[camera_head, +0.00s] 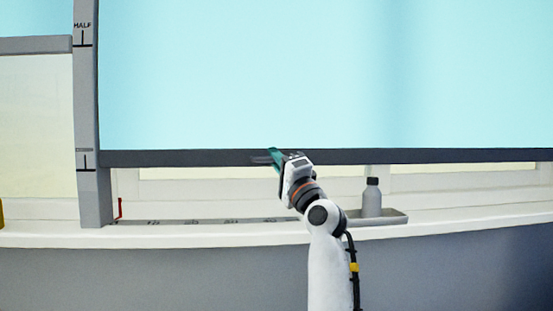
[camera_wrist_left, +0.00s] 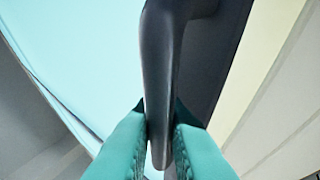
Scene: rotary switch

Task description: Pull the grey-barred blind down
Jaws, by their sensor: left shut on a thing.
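The blind (camera_head: 250,75) is a light blue sheet with a dark grey bar (camera_head: 430,156) along its lower edge. The bar hangs low, about level with the lower mark on the grey side post, a little above the sill. My left gripper (camera_head: 273,157) is at the bar, left of its middle. In the left wrist view its teal fingers (camera_wrist_left: 160,128) are shut on a dark grey handle (camera_wrist_left: 163,50), one finger on each side. The handle's tip shows between them. My right gripper is in neither view.
The grey post (camera_head: 87,120) at the left carries a "HALF" mark higher up. Below the bar, a grey bottle (camera_head: 372,198) stands in a shallow tray (camera_head: 393,217) on the white sill (camera_head: 480,215). A small red item (camera_head: 120,208) is by the post.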

